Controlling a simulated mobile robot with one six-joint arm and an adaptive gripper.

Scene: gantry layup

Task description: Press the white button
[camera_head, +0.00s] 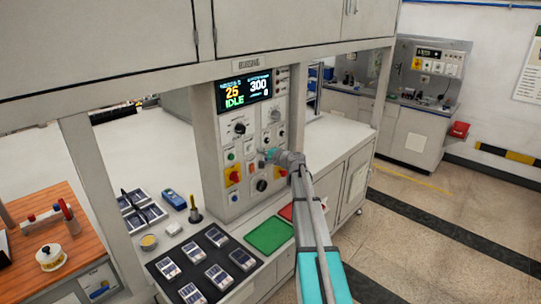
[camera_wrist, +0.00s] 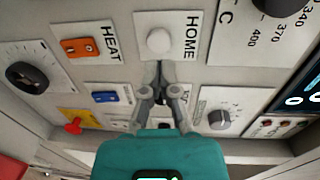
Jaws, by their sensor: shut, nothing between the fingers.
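The white button (camera_wrist: 159,40) is round and sits on a white plate marked HOME, in the upper middle of the wrist view. My gripper (camera_wrist: 160,68) is shut and empty, its fingertips just below the button in that view. I cannot tell whether they touch the plate. In the head view my gripper (camera_head: 266,155) is at the front of the grey control panel (camera_head: 211,150). The arm and gripper hide part of the panel there, and I cannot make out the white button.
An orange HEAT switch (camera_wrist: 80,48) is left of the button, with a blue switch (camera_wrist: 104,97) and a red knob (camera_wrist: 74,126) lower. Grey and black dials flank them. Below the panel, the bench holds a green mat (camera_head: 269,234) and a black tray (camera_head: 190,246).

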